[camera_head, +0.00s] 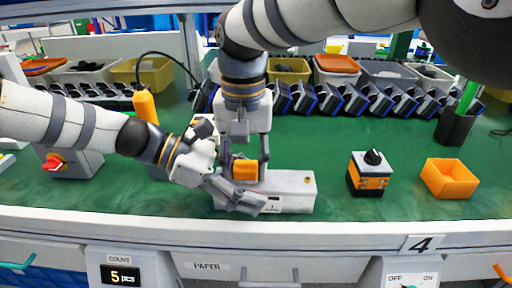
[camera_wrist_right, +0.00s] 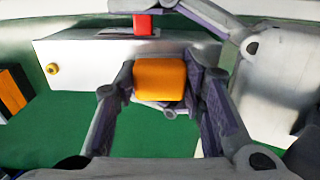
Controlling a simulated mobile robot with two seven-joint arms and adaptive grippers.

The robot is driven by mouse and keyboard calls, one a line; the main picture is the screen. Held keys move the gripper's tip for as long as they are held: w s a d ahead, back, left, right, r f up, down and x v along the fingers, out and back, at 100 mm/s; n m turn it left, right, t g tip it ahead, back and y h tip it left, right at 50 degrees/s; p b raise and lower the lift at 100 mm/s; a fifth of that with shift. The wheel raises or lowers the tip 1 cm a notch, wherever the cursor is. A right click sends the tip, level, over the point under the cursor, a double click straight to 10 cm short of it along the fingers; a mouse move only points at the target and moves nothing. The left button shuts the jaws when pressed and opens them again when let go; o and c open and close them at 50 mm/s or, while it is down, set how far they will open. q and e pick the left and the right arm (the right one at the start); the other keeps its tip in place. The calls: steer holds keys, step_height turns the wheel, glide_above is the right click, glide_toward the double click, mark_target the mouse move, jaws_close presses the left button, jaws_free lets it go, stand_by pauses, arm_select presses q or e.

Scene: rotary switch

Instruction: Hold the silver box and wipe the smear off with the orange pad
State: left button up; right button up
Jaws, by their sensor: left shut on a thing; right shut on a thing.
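The silver box (camera_head: 290,186) lies on the green bench top in front of me; it also shows in the right wrist view (camera_wrist_right: 85,65). My left gripper (camera_head: 248,202) is shut on the box's near left part. My right gripper (camera_head: 247,168) points down and is shut on the orange pad (camera_head: 244,170), seen between the fingers in the right wrist view (camera_wrist_right: 160,78). The pad is at the box's left part; whether it touches the surface I cannot tell. No smear is visible; the grippers and pad hide part of the box.
A black-and-orange box with a black knob (camera_head: 371,172) and an empty orange tray (camera_head: 449,178) stand to the right. A grey box with a red switch (camera_head: 54,162) is at the left. A row of dark holders (camera_head: 345,98) runs behind. Green bench between is clear.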

steer(key=shift+f, duration=0.1)
steer(key=shift+r, duration=3.1)
steer(key=shift+r, duration=1.5)
arm_select(q)
steer(key=o, duration=1.3)
steer(key=shift+a, duration=0.15)
